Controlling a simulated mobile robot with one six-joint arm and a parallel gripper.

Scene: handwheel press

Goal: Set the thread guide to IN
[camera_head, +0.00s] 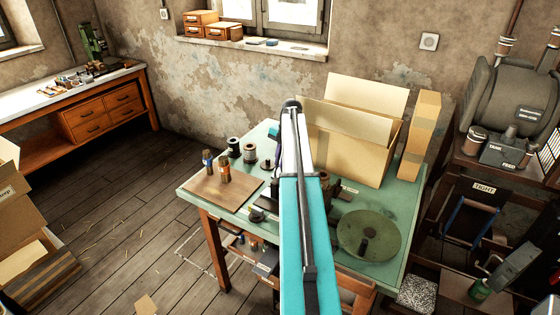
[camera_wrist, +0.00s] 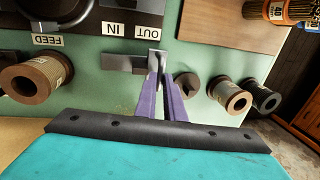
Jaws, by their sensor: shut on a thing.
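The thread guide (camera_wrist: 125,62) is a grey metal bar with an upright tab at its right end in the wrist view. The tab stands just below the OUT label (camera_wrist: 149,32); the IN label (camera_wrist: 112,30) is to its left, above the bar. My gripper (camera_wrist: 159,75) has its two purple fingers at this tab and is shut on it. In the head view my arm covers the guide and the fingers.
On the green table (camera_head: 327,265) stand an open cardboard box (camera_head: 350,150), a round green disc (camera_head: 368,233) and thread spools. In the wrist view, a brown spool (camera_wrist: 32,80) stands left of the guide, and a round knob (camera_wrist: 186,85) is close on the right.

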